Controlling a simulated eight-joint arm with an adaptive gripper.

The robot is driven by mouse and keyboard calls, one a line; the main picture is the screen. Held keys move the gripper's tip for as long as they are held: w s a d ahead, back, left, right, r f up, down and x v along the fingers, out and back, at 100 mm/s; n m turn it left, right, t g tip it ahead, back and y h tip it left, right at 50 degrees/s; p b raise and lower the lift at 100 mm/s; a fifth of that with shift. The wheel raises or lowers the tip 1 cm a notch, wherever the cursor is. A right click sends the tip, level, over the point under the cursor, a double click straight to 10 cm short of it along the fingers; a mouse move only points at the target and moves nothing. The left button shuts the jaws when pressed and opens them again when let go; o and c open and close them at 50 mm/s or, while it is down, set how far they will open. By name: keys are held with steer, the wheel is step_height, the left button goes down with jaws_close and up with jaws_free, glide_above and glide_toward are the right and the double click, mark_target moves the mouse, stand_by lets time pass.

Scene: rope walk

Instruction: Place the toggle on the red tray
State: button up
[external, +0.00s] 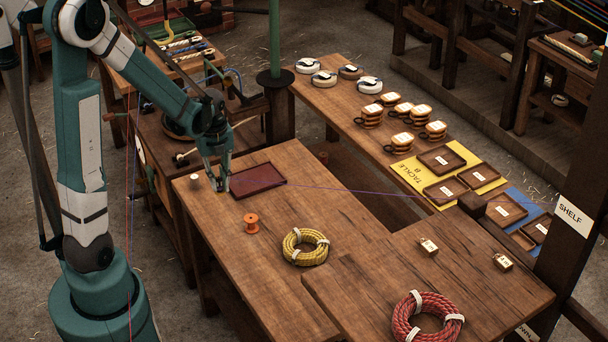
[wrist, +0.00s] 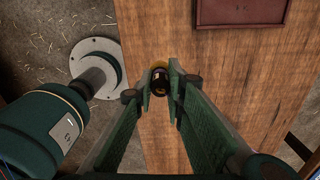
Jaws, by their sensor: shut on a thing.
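The red tray (external: 272,186) lies flat on the wooden bench, and no toggle shows on it. In the wrist view its near part shows at the top right (wrist: 240,14). My gripper (external: 221,184) is just left of the tray, low over the bench. In the wrist view my gripper (wrist: 162,84) is shut on a small dark brown piece with a yellowish edge, which I take to be the toggle (wrist: 159,78). The fingers hide part of it. In the external view I cannot make it out clearly, nor whether it touches the bench.
A pale cylinder (external: 194,182) stands left of my gripper. An orange spool (external: 251,224) and a yellow rope coil (external: 293,253) lie in front of the tray. A red rope coil (external: 403,313) is farther right. A thin purple line (external: 370,191) runs right from the tray.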

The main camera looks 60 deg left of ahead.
steer(key=shift+w, duration=0.1)
steer(key=w+a+n, duration=0.1)
steer(key=w+a, duration=0.5)
steer(key=w, duration=0.3)
steer(key=w+a+r+n+p, duration=0.1)
steer(key=w+a, duration=0.5)
steer(key=w, duration=0.2)
steer(key=shift+w+r+n, duration=0.3)
steer(key=shift+w+n, duration=0.1)
glide_toward(252, 180)
steer(key=shift+a, duration=0.15)
steer(key=shift+f+b, duration=0.5)
steer(key=shift+f, duration=1.3)
steer(key=shift+f, duration=0.2)
steer(key=o, duration=0.9)
